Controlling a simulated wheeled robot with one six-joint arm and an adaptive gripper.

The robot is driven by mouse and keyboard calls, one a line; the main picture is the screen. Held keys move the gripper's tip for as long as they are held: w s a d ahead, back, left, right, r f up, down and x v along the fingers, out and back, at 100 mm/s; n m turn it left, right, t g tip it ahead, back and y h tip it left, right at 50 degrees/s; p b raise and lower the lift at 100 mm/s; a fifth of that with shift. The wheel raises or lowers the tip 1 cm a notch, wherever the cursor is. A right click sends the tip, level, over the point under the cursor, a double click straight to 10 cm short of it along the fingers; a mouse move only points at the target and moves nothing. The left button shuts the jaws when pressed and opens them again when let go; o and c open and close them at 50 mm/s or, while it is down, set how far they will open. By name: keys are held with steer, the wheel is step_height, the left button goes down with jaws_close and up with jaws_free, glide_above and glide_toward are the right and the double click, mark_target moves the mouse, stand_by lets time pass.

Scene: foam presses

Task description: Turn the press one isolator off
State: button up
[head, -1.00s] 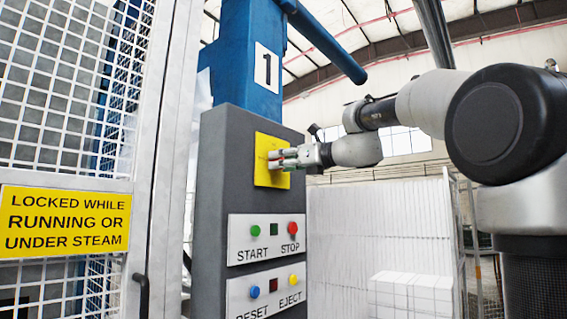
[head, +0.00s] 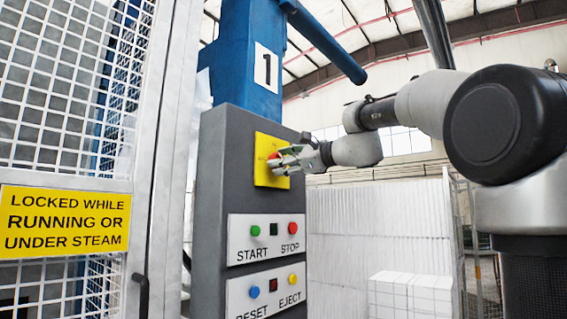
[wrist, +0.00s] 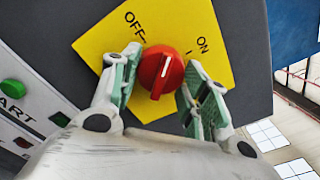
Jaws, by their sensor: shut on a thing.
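The press one isolator is a round red knob (wrist: 161,73) with a raised grip bar, on a yellow plate (wrist: 205,25) marked OFF and ON. In the wrist view the bar runs nearly up and down, its upper end between the two labels. The plate (head: 263,145) also shows in the head view, high on the grey control post, with the knob mostly hidden behind the fingers. My gripper (wrist: 160,85) is shut on the knob, one green-padded finger on each side. In the head view my gripper (head: 279,163) reaches in from the right, its fingers tilted.
Below the plate, the grey post (head: 222,180) carries START, STOP, RESET and EJECT buttons. A mesh guard (head: 60,90) with a yellow warning sign (head: 65,221) stands at left. White blocks (head: 410,293) are stacked at lower right.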

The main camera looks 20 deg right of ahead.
steer(key=shift+n, duration=4.6)
steer(key=o, duration=1)
steer(key=v, duration=1.2)
